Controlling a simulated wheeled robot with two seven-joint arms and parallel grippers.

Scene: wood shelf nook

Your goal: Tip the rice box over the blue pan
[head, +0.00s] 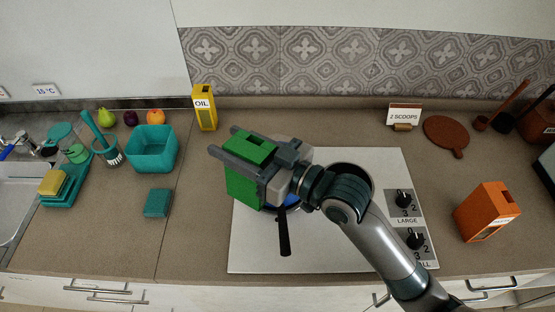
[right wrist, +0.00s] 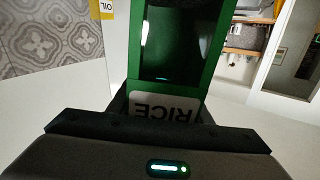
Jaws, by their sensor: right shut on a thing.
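The green rice box (head: 243,188) is clamped between the fingers of my right gripper (head: 226,142). It is held over the left part of the white hob, in front of and above the blue pan (head: 292,199). The box looks close to upright, its top with a dark opening facing up; I cannot tell a slight tilt. My left gripper is out of view.
A yellow oil box (head: 205,108) stands behind left, a teal basket (head: 152,150) farther left. An orange box (head: 485,212) stands right. The counter left of the hob is mostly clear.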

